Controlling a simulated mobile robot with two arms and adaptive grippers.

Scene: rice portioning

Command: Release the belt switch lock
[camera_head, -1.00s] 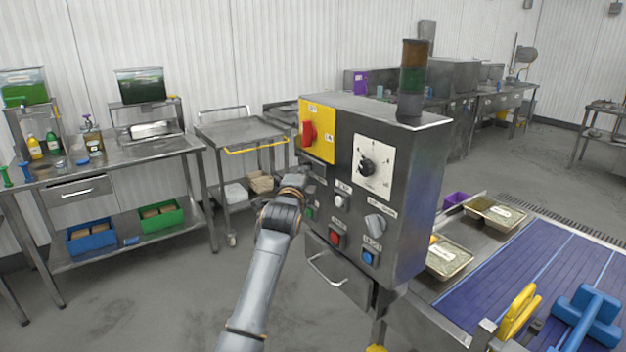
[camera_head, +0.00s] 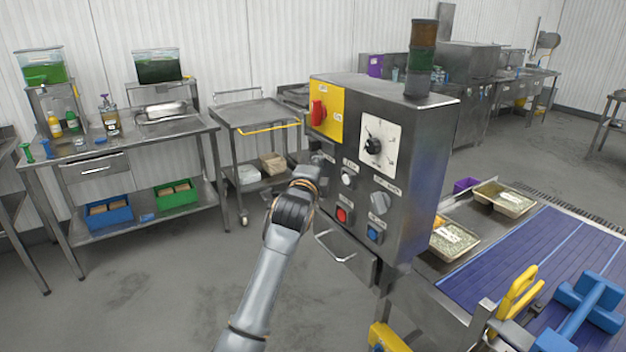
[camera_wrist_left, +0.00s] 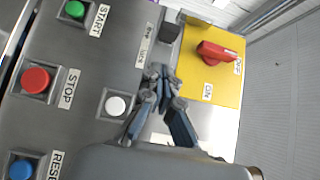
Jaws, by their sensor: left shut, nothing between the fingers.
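The grey control box (camera_head: 419,185) stands right of centre in the head view. The wrist view shows its front turned on its side. A small dark switch knob (camera_wrist_left: 169,33) sits beside a label too blurred to read surely. My left gripper (camera_head: 316,172) is at the left part of the box front. In the wrist view the gripper (camera_wrist_left: 160,74) is shut and empty, with its fingertips close to the panel near the dark knob and the label. I cannot tell whether they touch. The wrist hides part of the panel in the head view. My right gripper is not in view.
A red rotary switch (camera_wrist_left: 214,53) on a yellow plate, a white button (camera_wrist_left: 116,104), a red STOP button (camera_wrist_left: 36,80) and a green START button (camera_wrist_left: 75,9) lie around the fingers. A blue conveyor belt (camera_head: 530,255) runs at the right.

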